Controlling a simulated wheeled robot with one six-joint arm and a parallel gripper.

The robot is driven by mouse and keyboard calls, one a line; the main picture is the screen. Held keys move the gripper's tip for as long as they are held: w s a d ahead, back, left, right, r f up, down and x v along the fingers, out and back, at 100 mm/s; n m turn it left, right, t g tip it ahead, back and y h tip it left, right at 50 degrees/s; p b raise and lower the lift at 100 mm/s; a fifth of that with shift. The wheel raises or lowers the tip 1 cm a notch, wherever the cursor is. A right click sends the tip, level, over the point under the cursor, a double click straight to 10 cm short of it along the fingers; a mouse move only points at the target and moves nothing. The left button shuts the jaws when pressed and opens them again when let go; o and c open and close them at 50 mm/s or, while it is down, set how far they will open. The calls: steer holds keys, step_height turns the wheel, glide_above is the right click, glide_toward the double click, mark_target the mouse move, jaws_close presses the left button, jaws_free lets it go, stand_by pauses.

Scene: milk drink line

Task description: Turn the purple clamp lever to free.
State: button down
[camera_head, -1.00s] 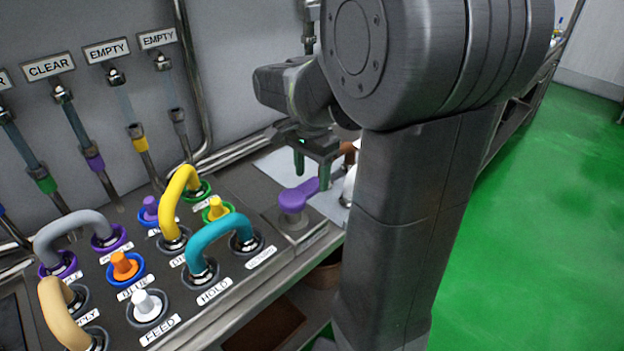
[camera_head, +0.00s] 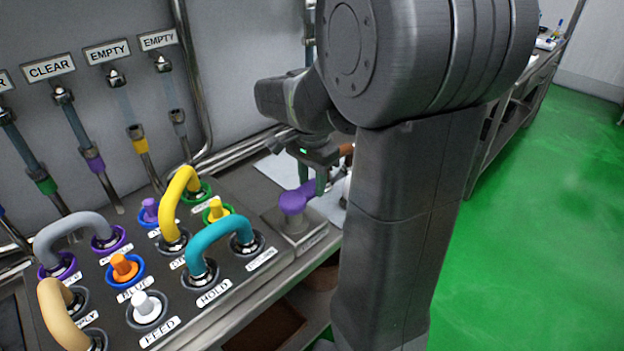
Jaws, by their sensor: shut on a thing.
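The purple clamp lever (camera_head: 294,202) sits on a grey metal block at the right end of the panel. Its round hub faces me and its arm points away, toward the back right. My gripper (camera_head: 312,180) is at the lever's far end, with its green fingers pointing down and shut on the lever's arm. The fingers partly hide the arm's tip. Any marking for the free position is not visible.
Left of the lever, a teal hose loop (camera_head: 220,232) and a yellow hose loop (camera_head: 178,197) rise from the panel among several coloured plugs. A pale sheet (camera_head: 262,168) lies behind the lever.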

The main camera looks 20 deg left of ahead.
steer(key=n, duration=0.1)
steer(key=a+n+p, duration=0.2)
steer(key=n, duration=0.1)
steer(key=shift+w+r, duration=0.15)
steer(key=shift+w, duration=0.1)
steer(key=a+n+p, duration=0.1)
steer(key=n, duration=0.1)
steer(key=a+n, duration=0.1)
steer(key=n, duration=0.1)
steer(key=shift+s+a+n+p, duration=0.2)
steer(key=shift+n+p, duration=0.15)
steer(key=shift+n, duration=0.05)
steer(key=a+n, duration=0.1)
steer(key=n, duration=0.1)
steer(key=s+a+n+p, duration=0.1)
steer(key=n, duration=0.1)
steer(key=shift+s, duration=0.1)
steer(key=shift+s+a+n+p, duration=0.1)
steer(key=shift+s+a+n, duration=0.2)
steer(key=shift+n, duration=0.55)
steer(key=shift+s+a+n+p, duration=0.15)
steer(key=shift+s+n, duration=0.2)
steer(key=shift+n, duration=0.55)
steer(key=shift+s+a+n+p, duration=0.15)
steer(key=shift+s+n, duration=0.2)
steer(key=shift+n, duration=0.5)
steer(key=c, duration=1)
jaws_free()
steer(key=shift+o, duration=0.2)
